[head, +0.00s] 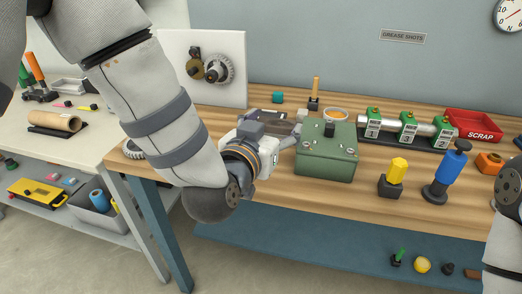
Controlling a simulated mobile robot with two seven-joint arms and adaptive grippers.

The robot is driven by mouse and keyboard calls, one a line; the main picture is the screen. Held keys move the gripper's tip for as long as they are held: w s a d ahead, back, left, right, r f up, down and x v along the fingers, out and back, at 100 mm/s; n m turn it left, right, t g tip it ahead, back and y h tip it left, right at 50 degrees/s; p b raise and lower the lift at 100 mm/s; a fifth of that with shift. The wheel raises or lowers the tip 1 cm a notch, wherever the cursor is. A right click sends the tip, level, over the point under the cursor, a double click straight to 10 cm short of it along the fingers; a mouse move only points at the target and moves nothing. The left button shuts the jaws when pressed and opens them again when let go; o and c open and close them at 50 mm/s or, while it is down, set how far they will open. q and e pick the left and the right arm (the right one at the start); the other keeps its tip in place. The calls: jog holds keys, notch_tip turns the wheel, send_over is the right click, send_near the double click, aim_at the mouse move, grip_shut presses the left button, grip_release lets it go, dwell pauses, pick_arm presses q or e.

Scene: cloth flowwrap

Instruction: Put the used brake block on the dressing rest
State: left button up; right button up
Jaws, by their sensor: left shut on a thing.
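My left gripper (298,132) reaches across the wooden bench from the left, just behind and left of a green box. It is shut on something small. A pale grey block (302,115) shows at its fingertips and looks like the used brake block, but the fingers and the box hide much of the grip. A dark flat piece (274,116) lies just behind the gripper; I cannot tell whether it is the dressing rest. Only part of my right arm shows at the right edge; its gripper is out of view.
The green box (327,158) with a black knob stands close by the left gripper. Behind it are a round tin (336,115) and a wooden-handled tool (315,92). Green clamps (408,128), a red scrap tray (474,122), a yellow-topped piece (395,175) and a blue-handled tool (447,172) occupy the right.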

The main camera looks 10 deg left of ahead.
pick_arm(q)
jog(key=w+f, duration=0.1)
jog(key=f, duration=0.1)
jog(key=w+a+f, duration=0.1)
jog(key=f, duration=0.1)
jog(key=w+a+f+b, duration=0.1)
jog(key=w+f, duration=0.1)
jog(key=shift+a, duration=0.25)
jog(key=f, duration=0.2)
jog(key=f+b, duration=0.1)
jog(key=f, duration=0.1)
jog(key=shift+w+a, duration=0.25)
jog(key=shift+r, duration=0.2)
pick_arm(e)
jog(key=shift+g, duration=0.7)
jog(key=s+f, duration=0.3)
jog(key=shift+s, duration=0.2)
pick_arm(q)
jog(key=shift+f, duration=0.15)
jog(key=o, duration=1.4)
